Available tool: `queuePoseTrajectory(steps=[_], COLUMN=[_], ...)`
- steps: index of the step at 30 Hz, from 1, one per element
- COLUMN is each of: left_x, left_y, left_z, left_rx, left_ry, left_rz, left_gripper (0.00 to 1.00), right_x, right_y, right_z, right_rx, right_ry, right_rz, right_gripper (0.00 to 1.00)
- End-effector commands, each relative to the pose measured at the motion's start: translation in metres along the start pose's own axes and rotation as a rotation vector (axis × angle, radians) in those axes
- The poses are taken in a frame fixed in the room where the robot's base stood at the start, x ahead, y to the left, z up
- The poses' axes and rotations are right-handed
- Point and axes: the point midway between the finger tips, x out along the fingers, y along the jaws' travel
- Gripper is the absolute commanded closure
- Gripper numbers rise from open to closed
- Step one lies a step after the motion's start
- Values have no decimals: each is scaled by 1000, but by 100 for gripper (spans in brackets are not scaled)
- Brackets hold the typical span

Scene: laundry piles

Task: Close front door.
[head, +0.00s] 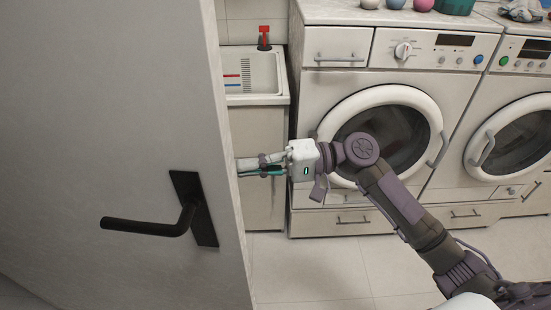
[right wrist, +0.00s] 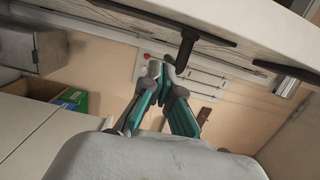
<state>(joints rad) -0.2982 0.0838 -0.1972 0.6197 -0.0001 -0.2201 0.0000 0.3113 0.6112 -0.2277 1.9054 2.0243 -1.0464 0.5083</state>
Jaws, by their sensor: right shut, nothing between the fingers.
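The front door (head: 110,130) is a large pale panel filling the left of the head view. It stands open and carries a black lever handle (head: 190,215) near its right edge. My right gripper (head: 243,166) is shut and empty at that edge; its tips seem partly hidden behind the door. In the right wrist view the closed fingers (right wrist: 160,72) point toward a dark handle-like bar (right wrist: 188,42) on a white panel, probably the door. I cannot tell whether they touch it. My left gripper is out of view.
Two washing machines (head: 340,90) (head: 477,95) stand along the back wall, with a sink cabinet (head: 262,150) left of them. Small balls (head: 423,5) lie on top. Tiled floor (head: 310,270) is clear between door and machines. The wrist view shows a green box (right wrist: 72,100).

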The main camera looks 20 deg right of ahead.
Motion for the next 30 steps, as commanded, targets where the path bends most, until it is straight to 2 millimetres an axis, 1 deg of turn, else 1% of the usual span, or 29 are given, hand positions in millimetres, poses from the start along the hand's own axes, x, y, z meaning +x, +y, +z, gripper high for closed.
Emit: queuePoseTrajectory(steps=[1, 3, 7, 12, 26, 30], left_x=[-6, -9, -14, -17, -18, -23], left_y=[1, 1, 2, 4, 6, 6], left_z=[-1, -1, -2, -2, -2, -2], left_rx=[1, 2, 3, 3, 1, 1], left_ry=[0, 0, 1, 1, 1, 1], left_rz=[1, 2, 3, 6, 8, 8], left_gripper=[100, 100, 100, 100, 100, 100], right_x=[12, 23, 25, 28, 29, 33], right_y=[-4, -2, -1, 0, 0, -1], right_z=[0, 2, 24, 36, 39, 46], right_rx=[-1, 0, 2, 0, 0, 2], right_ry=[-2, -2, 0, 2, 3, 7], right_rz=[-2, -1, 1, 2, 1, 0], right_gripper=[100, 100, 100, 100, 100, 100])
